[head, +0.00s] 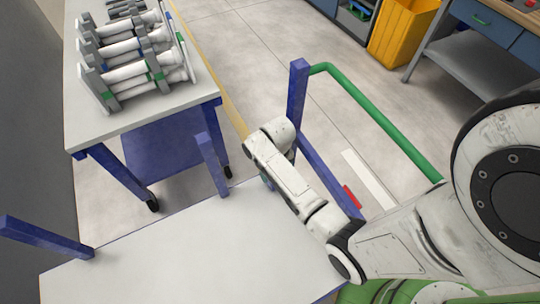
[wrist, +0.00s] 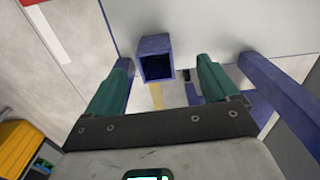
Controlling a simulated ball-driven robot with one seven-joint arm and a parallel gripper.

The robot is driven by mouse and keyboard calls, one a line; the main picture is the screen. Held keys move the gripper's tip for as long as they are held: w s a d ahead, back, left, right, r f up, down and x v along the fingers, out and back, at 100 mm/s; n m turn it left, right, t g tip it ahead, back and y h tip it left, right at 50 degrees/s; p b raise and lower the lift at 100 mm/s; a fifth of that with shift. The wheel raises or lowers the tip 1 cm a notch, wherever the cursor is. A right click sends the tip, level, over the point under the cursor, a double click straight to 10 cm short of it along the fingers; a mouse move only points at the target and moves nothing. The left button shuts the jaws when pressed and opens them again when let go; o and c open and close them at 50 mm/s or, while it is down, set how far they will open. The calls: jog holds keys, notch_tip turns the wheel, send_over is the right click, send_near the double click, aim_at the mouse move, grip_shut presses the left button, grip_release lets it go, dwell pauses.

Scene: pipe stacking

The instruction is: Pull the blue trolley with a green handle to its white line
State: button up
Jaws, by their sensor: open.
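The blue trolley has a pale top (head: 200,250) and fills the lower part of the head view. Its blue corner posts include a tall one (head: 298,85) carrying the green handle (head: 375,115), which runs right until my arm hides it. In the wrist view my gripper (wrist: 163,82) is open, with a green finger on each side of a blue post (wrist: 157,60) seen end-on; whether they touch it I cannot tell. In the head view my arm hides the fingers. A white line (head: 368,178) lies on the floor right of the trolley.
A second table (head: 150,115) with pipes stacked in grey racks stands at the back left, close to the trolley. A red mark (head: 352,196) lies beside the white line. A yellow bin (head: 402,35) and a workbench (head: 470,70) stand at the back right. Floor between is clear.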

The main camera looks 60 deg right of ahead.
jog(key=shift+w+d+f, duration=0.15)
jog(key=shift+w+d, duration=0.05)
jog(key=shift+d, duration=0.55)
notch_tip(320, 180, down, 11)
jog(key=b, duration=0.2)
jog(key=shift+b, duration=0.35)
grip_shut()
dwell(0.6)
